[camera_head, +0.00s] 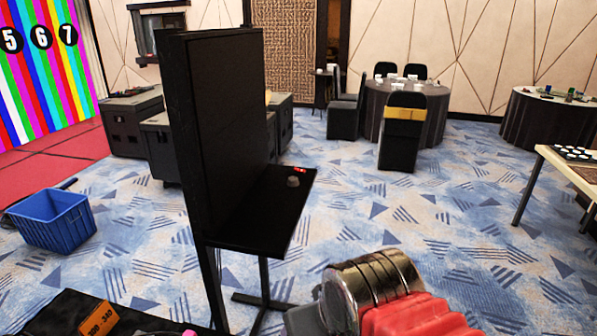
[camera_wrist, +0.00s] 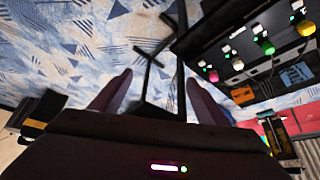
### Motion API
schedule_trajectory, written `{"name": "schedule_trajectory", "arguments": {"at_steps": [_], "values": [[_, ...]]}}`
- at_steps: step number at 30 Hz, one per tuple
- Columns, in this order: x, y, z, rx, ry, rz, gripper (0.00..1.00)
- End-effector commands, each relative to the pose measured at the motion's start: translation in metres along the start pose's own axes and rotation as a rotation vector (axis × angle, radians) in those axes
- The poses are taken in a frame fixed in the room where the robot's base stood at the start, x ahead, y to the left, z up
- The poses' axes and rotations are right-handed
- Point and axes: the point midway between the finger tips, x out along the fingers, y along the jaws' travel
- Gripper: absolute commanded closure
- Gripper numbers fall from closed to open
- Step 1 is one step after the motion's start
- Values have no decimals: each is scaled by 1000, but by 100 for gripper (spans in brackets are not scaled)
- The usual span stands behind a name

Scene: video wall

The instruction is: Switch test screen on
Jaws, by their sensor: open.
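A large screen (camera_head: 45,70) with vertical colour bars and the numbers 5, 6 and 7 is lit at the far left. Nearer, a tall dark panel (camera_head: 222,130) stands on a black stand with a small shelf (camera_head: 255,222). On the shelf are a small grey knob-like piece (camera_head: 293,181) and a small red piece (camera_head: 301,171); I cannot tell what they do. In the wrist view my gripper (camera_wrist: 158,95) is open, with its two dark fingers apart and nothing between them. Its fingertips do not show clearly in the head view.
A black panel (camera_wrist: 270,72) with several coloured knobs is at the right in the wrist view. A blue crate (camera_head: 53,222) stands at left on the carpet. Dark cases (camera_head: 130,122) stand behind the panel. Round tables (camera_head: 375,105) with chairs are at the back.

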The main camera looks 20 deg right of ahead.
Motion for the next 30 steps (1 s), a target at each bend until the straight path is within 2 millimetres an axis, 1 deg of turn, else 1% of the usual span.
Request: {"name": "schedule_trajectory", "arguments": {"at_steps": [6,7,30], "values": [[0,0,0,0,0,0,31],[0,0,0,0,0,0,32],[0,0,0,0,0,0,87]]}}
